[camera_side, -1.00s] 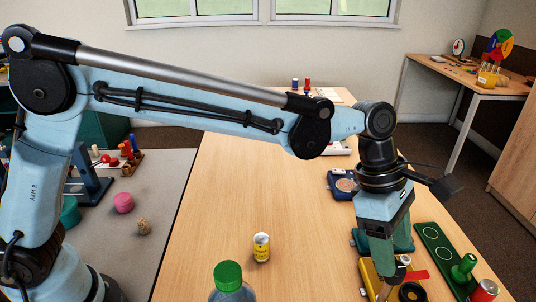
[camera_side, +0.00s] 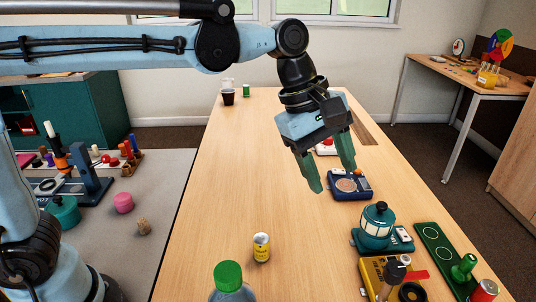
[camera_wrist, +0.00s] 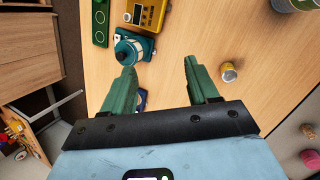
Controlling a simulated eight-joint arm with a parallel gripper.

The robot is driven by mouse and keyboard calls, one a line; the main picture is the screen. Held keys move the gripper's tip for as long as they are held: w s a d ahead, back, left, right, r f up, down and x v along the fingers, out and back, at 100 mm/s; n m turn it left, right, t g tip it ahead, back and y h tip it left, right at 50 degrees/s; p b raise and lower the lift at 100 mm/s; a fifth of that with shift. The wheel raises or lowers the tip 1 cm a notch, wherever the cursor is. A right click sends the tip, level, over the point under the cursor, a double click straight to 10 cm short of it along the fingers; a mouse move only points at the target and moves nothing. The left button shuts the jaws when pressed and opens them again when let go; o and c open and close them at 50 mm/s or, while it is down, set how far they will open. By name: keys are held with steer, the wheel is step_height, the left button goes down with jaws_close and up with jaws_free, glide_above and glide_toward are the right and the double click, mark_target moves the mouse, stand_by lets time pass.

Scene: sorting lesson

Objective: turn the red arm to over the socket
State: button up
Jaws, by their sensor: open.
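My gripper (camera_side: 334,180) is open and empty, well above the table, behind and left of the yellow device. In the wrist view, its green fingers (camera_wrist: 159,66) are spread, and the yellow device (camera_wrist: 131,12) is at the top, beyond them.
A teal lantern-like object (camera_side: 376,226) stands right behind the yellow device. A green board (camera_side: 436,243) with a green peg (camera_side: 464,268) is to its right. A dark blue device (camera_side: 349,187) is below my gripper. A yellow can (camera_side: 261,247) stands at mid-table, with clear wood around it.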

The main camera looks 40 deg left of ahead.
steer(key=s+a+f+m+t+y, duration=0.1)
steer(key=s+a+f+m, duration=0.1)
steer(key=a+m, duration=0.2)
steer(key=s+a+f+m+t+y, duration=0.1)
steer(key=a+m, duration=0.4)
steer(key=a, duration=0.6)
steer(key=s+f+t, duration=0.1)
steer(key=s, duration=0.1)
steer(key=shift+s+a+t, duration=0.2)
steer(key=shift+s+t, duration=0.1)
steer(key=s+a+f+m+t+y, duration=0.1)
steer(key=s+a+f+m+y, duration=0.1)
steer(key=s+a+f+m, duration=0.2)
steer(key=shift+a+m, duration=0.3)
steer(key=shift+a, duration=0.6)
